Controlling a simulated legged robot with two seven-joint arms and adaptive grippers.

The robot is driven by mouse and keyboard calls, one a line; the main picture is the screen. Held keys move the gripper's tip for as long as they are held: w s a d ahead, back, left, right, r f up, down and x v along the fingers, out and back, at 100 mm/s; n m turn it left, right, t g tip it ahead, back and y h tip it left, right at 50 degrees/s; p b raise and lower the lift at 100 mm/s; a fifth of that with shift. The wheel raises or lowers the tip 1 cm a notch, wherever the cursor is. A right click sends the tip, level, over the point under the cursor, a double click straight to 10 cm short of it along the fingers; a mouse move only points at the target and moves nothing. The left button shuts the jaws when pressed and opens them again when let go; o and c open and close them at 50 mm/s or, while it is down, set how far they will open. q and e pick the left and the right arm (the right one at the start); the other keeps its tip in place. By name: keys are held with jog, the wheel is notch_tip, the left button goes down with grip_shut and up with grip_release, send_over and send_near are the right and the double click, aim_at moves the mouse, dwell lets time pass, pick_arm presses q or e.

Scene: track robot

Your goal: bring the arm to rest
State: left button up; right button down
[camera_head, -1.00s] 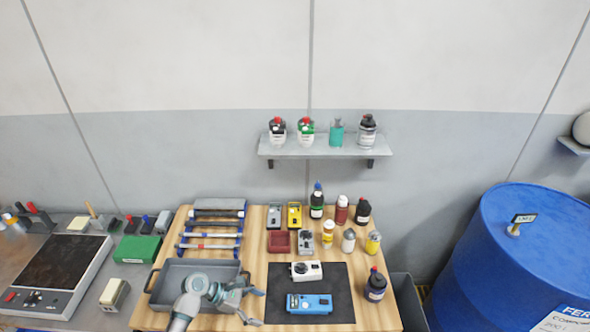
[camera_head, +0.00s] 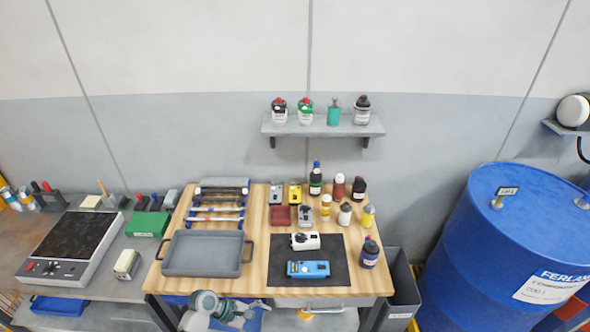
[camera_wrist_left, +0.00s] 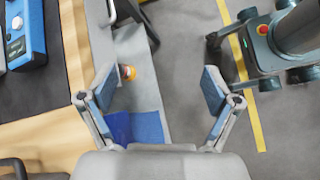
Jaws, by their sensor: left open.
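My left arm shows at the bottom of the head view, below the front edge of the wooden table (camera_head: 210,282). My left gripper (camera_head: 250,309) is in front of that edge. In the left wrist view its two fingers (camera_wrist_left: 158,90) are spread wide with nothing between them. The floor and part of a lower shelf with a blue item (camera_wrist_left: 138,127) lie beyond the fingers. My right gripper is in neither view.
The grey tray (camera_head: 205,273), black mat (camera_head: 330,247), blue device (camera_head: 308,268) and several bottles are on the table. A grey bin (camera_head: 403,285) and blue drum (camera_head: 490,260) stand right. A hot plate (camera_head: 70,250) is left.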

pick_arm(q)
jog(key=s+f+m+y, duration=0.2)
jog(key=s+f+m, duration=0.25)
jog(key=s, duration=0.25)
jog(key=s+a+r+m+t+y, duration=0.1)
jog(key=s+a+m+t+y, duration=0.1)
jog(key=s+a+m+y, duration=0.45)
jog(key=s+a+r+m+t+y, duration=0.1)
jog(key=s+a+m, duration=0.35)
jog(key=s, duration=0.45)
notch_tip(320, 180, down, 26)
jog(key=s+g, duration=0.1)
jog(key=s, duration=0.1)
jog(key=s+a+f+g, duration=0.1)
jog(key=s+a+f, duration=0.1)
jog(key=s+f, duration=1.4)
jog(key=shift+s+a, duration=0.35)
jog(key=shift+s, duration=0.45)
jog(key=shift+m, duration=0.25)
